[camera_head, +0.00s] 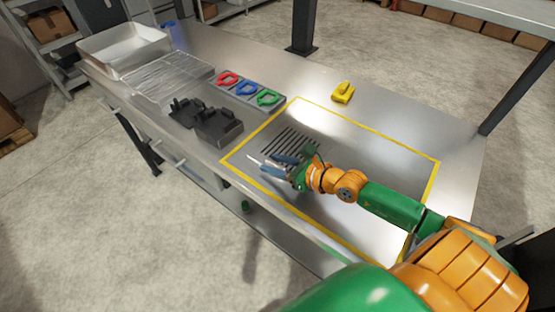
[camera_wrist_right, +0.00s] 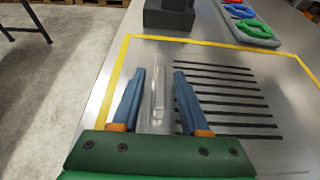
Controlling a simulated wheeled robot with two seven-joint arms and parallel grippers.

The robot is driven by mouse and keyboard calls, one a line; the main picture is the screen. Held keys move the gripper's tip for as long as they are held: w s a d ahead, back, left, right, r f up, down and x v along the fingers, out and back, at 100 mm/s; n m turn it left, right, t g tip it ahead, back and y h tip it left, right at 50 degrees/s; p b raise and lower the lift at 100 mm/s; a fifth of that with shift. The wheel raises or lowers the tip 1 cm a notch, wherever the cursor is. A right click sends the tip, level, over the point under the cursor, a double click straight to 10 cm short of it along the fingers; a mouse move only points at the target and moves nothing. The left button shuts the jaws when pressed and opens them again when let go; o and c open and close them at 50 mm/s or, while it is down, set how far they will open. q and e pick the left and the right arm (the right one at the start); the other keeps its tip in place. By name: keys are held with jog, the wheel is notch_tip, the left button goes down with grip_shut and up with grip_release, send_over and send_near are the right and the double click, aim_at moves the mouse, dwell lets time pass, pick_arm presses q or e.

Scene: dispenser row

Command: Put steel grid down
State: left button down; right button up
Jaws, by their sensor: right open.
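The steel grid (camera_head: 291,143), a flat plate with several dark parallel slots, appears to lie on the table inside the yellow outline. In the right wrist view its slots (camera_wrist_right: 225,95) fill the right half, and a pale steel strip (camera_wrist_right: 159,95) shows between my fingers. My right gripper (camera_head: 268,163) is at the near-left edge of the grid. Its two blue fingers (camera_wrist_right: 160,72) are apart, one on each side of the strip, and I cannot see either touching it. Part of the grid is hidden behind the gripper. My left gripper is not in view.
The yellow outline (camera_head: 378,133) marks a mostly clear area. Left of it stand black blocks (camera_head: 217,127), a grey holder with red, blue and green rings (camera_head: 248,91), and a steel tray (camera_head: 124,49). A yellow piece (camera_head: 343,92) sits beyond the outline. The table's front edge is close to the gripper.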

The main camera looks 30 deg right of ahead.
jog(key=p+v, duration=0.2)
jog(key=v, duration=0.8)
jog(key=shift+s+d+r, duration=0.15)
jog(key=shift+s+r, duration=0.1)
jog(key=shift+r, duration=0.1)
jog(key=shift+s+d+r+p, duration=0.15)
jog(key=shift+s+d+p, duration=0.1)
jog(key=shift+s+p, duration=0.4)
